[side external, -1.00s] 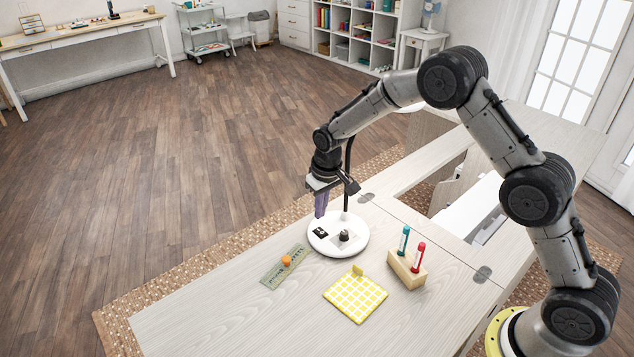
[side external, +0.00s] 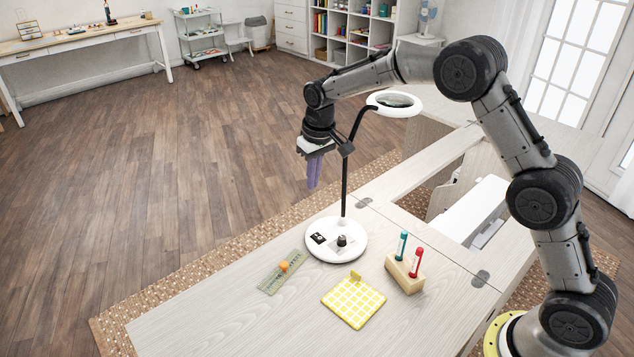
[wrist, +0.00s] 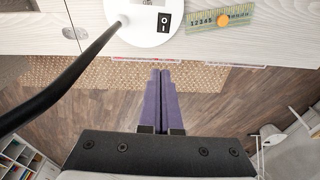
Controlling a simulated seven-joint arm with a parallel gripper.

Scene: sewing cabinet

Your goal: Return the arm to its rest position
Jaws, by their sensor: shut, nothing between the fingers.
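My gripper (side external: 314,172) is shut and empty, its purple fingers pointing down. In the side view it hangs in the air above and behind the white lamp base, left of the black lamp stem. In the wrist view the fingers (wrist: 160,76) are pressed together over the rug, beyond the table edge. The magnifier lamp has a white round base (side external: 322,250) with a black switch and a dark knob, and a white ring head (side external: 396,104) beside my forearm. The lamp base also shows in the wrist view (wrist: 140,32).
On the table (side external: 220,310) are a green ruler with an orange knob (side external: 284,267), a yellow checked pad (side external: 353,302) and a wooden block (side external: 405,275) holding a teal and a red marker. The lamp stem (side external: 346,170) stands close to my gripper. Open floor lies left.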

